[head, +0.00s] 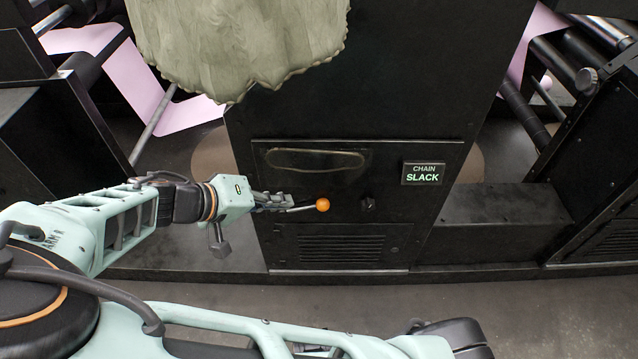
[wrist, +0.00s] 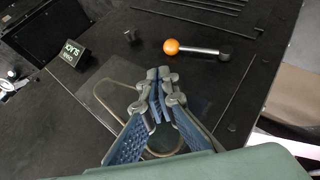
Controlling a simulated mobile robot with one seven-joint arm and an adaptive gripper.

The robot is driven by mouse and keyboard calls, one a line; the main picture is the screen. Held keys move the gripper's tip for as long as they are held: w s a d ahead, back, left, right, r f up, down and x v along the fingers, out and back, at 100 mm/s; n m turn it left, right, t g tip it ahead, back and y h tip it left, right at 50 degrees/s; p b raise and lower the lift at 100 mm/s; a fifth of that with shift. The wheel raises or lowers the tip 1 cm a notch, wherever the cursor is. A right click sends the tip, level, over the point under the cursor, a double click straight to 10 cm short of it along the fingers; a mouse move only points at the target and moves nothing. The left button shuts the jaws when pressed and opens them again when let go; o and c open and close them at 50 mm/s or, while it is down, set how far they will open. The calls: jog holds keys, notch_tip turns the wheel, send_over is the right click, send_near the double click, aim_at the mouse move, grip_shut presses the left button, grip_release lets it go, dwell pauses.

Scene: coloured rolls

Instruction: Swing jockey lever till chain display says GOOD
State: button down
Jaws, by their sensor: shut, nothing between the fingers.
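The jockey lever is a short metal rod with an orange ball (head: 322,205) at its end, on the black front panel. In the head view it points right, with the ball slightly raised. The wrist view shows the ball (wrist: 171,47) and the rod running right to a dark pivot. The chain display (head: 423,173) reads CHAIN SLACK in the head view; it is also in the wrist view (wrist: 70,54), turned around. My gripper (head: 287,199) is shut and empty, beside the lever's pivot end. In the wrist view its fingertips (wrist: 158,73) show just below the ball; contact cannot be told.
A dark knob (head: 367,202) sits right of the ball. A rounded window (head: 315,159) is above the lever and a slotted vent (head: 341,247) below. Grey-green cloth-like material (head: 240,45) hangs above. Pink web (head: 180,110) and rollers flank the panel.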

jog(key=a+y, duration=0.1)
jog(key=b, duration=0.5)
send_near(319, 205)
jog(key=shift+m, duration=0.4)
jog(key=x, duration=0.5)
jog(key=shift+w+d+f, duration=0.15)
jog(key=shift+f, duration=0.15)
jog(key=shift+w+d+f, duration=0.3)
jog(key=shift+d+f, duration=0.05)
jog(key=shift+d, duration=0.1)
